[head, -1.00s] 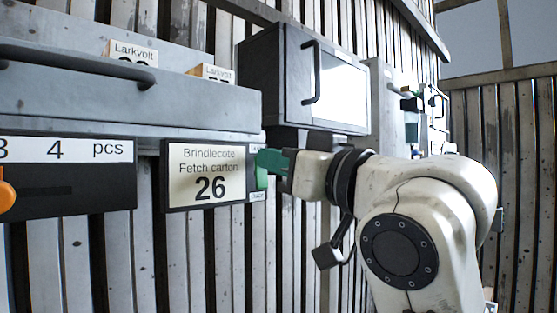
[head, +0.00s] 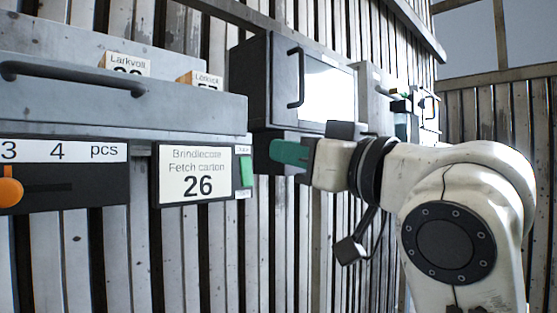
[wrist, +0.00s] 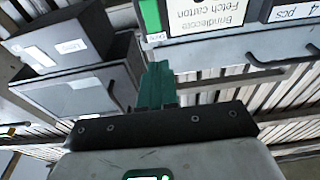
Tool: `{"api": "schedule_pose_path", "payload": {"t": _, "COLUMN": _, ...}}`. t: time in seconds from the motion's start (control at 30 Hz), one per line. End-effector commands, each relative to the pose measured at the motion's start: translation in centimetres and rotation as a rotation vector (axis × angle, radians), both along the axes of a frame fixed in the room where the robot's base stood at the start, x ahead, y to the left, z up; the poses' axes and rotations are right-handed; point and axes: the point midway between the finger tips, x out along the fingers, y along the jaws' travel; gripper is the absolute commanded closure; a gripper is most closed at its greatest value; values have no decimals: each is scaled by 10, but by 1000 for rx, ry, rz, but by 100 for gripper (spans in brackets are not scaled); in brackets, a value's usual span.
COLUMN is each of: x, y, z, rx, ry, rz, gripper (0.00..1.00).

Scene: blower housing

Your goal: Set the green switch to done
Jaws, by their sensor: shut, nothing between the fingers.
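The green switch (head: 246,171) is an upright rocker at the right edge of the "Brindlecote Fetch carton 26" sign (head: 197,175). Small labels sit above and below it, too small to read surely; I cannot tell which way it is set. My gripper (head: 274,151) has green fingers, shut and empty. It is to the right of the switch, a little higher, with a visible gap between them. In the wrist view the green fingers (wrist: 154,72) point up the picture, and the switch (wrist: 150,15) is at the top edge, partly cut off, beside the upside-down sign.
A grey drawer with a dark handle (head: 75,75) is above the sign. A panel with an orange knob (head: 11,190) and "pcs" scale is at left. A dark cabinet with a bright window (head: 328,92) is behind my gripper. Slatted wall surrounds them.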

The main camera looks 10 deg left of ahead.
Motion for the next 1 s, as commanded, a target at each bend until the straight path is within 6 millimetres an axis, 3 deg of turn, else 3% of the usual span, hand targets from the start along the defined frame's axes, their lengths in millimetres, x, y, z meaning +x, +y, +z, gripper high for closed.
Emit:
{"api": "schedule_pose_path", "payload": {"t": 0.43, "x": -38, "y": -51, "z": 11, "rx": 1, "ry": -3, "rz": -3, "gripper": 100}}
{"api": "schedule_pose_path", "payload": {"t": 1.0, "x": -42, "y": -56, "z": 13, "rx": 1, "ry": -2, "rz": -2, "gripper": 100}}
